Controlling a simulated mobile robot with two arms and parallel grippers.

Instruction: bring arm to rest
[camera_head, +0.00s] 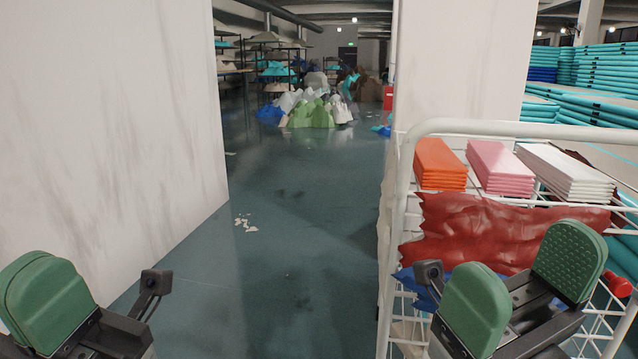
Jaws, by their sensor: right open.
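My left gripper (45,300) is at the lower left, in front of a white wall, with green finger pads. Its pads overlap in this view, so I cannot tell how far apart they are. My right gripper (522,284) is at the lower right, in front of a white wire rack (455,126). Its two green pads stand apart with nothing seen between them. The lower parts of both arms are out of the picture.
The rack holds orange (440,164), pink (499,168) and white (566,173) folded stacks, with crumpled red material (500,232) below. A white wall (110,130) stands left. Open floor (300,225) runs between, with small scraps (245,224) on it. Coloured heaps (310,112) lie farther back.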

